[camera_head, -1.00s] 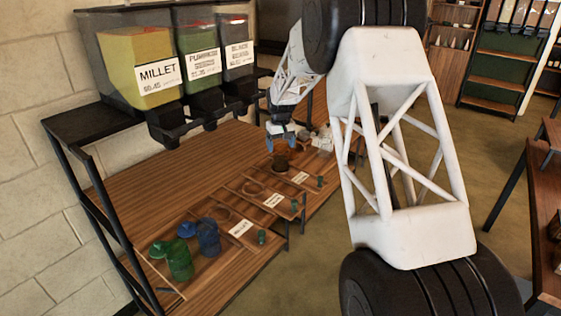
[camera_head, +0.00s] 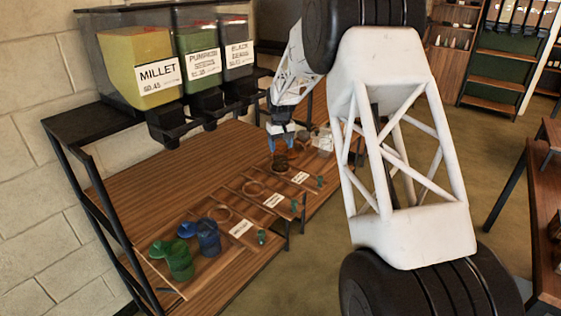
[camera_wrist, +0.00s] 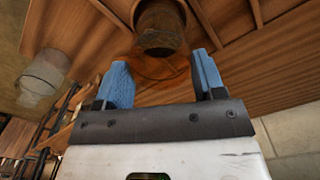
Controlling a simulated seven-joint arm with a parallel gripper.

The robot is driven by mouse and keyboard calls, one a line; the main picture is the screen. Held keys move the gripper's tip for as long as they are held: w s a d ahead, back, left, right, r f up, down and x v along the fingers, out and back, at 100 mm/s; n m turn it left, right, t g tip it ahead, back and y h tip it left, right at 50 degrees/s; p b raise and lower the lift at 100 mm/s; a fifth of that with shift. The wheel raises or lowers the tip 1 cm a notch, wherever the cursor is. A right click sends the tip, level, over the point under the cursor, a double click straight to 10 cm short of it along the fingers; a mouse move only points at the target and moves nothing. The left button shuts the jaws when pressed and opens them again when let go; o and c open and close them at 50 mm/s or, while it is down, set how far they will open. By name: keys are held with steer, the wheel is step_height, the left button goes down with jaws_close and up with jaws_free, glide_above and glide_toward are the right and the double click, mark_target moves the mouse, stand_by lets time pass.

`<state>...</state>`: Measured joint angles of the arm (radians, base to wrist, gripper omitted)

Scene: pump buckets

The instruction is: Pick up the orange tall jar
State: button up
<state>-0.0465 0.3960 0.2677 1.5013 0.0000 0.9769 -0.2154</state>
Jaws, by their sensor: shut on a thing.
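The orange tall jar (camera_head: 279,162) is a see-through, brownish-orange vessel at the far end of the wooden counter. In the wrist view its brown cylinder (camera_wrist: 160,27) shows just beyond my fingertips, with a clear orange part (camera_wrist: 155,67) between the fingers. My gripper (camera_head: 281,142) reaches down over the jar from above. Its two blue fingers (camera_wrist: 162,78) stand on either side of the orange part, shut on it. The exact contact is hard to see. Whether the jar's base touches the counter cannot be told.
Clear containers (camera_head: 322,142) stand right of my gripper. Millet (camera_head: 150,65) and other dispensers hang above the back edge.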

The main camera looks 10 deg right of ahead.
steer(key=shift+r, duration=2.85)
